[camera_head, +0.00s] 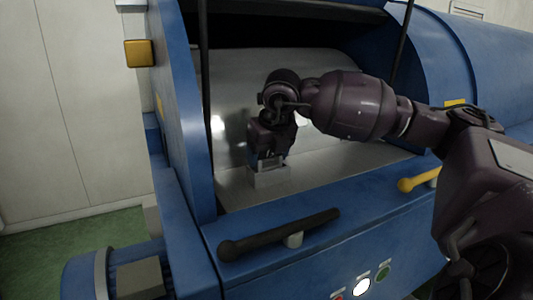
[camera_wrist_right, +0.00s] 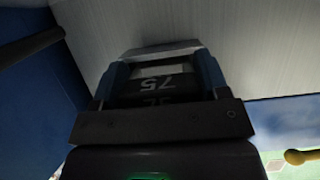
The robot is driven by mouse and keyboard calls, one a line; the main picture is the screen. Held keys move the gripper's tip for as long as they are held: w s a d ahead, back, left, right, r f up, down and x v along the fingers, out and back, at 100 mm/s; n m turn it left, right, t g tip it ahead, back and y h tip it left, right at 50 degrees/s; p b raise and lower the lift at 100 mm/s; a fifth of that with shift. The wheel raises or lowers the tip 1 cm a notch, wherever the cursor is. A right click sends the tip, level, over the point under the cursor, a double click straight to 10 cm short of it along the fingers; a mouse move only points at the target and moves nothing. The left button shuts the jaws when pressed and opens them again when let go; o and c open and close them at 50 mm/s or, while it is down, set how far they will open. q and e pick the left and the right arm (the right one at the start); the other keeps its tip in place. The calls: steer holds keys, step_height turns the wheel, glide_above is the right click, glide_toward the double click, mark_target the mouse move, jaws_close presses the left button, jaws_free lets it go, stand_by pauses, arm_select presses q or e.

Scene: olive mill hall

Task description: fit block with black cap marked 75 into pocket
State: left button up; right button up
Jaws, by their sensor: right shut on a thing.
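My right gripper (camera_head: 269,158) reaches down inside the open blue machine, over a small light grey box-shaped holder (camera_head: 270,178), which looks like the pocket. In the right wrist view the gripper (camera_wrist_right: 162,72) is shut on a block with a black cap (camera_wrist_right: 155,88). The cap is marked 75, upside down in that view. A grey edge (camera_wrist_right: 165,50) shows just beyond the fingertips. The fingers hide most of the block's sides, so I cannot tell how far the block is inside the holder. My left gripper is not in view.
The machine's blue front edge (camera_head: 350,190) carries a black bar handle (camera_head: 280,234) and a yellow-knobbed lever (camera_head: 415,180). Black struts stand at both sides of the opening. The pale metal floor around the holder is clear.

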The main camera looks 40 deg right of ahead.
steer(key=shift+r, duration=0.1)
steer(key=o, duration=1.1)
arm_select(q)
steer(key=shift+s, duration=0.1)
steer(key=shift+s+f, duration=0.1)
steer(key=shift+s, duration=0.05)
arm_select(e)
steer(key=v, duration=0.4)
steer(key=shift+s+r, duration=0.1)
steer(key=shift+r, duration=0.1)
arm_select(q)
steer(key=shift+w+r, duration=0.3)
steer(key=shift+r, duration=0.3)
arm_select(e)
steer(key=v, duration=0.6)
steer(key=shift+s+r, duration=0.1)
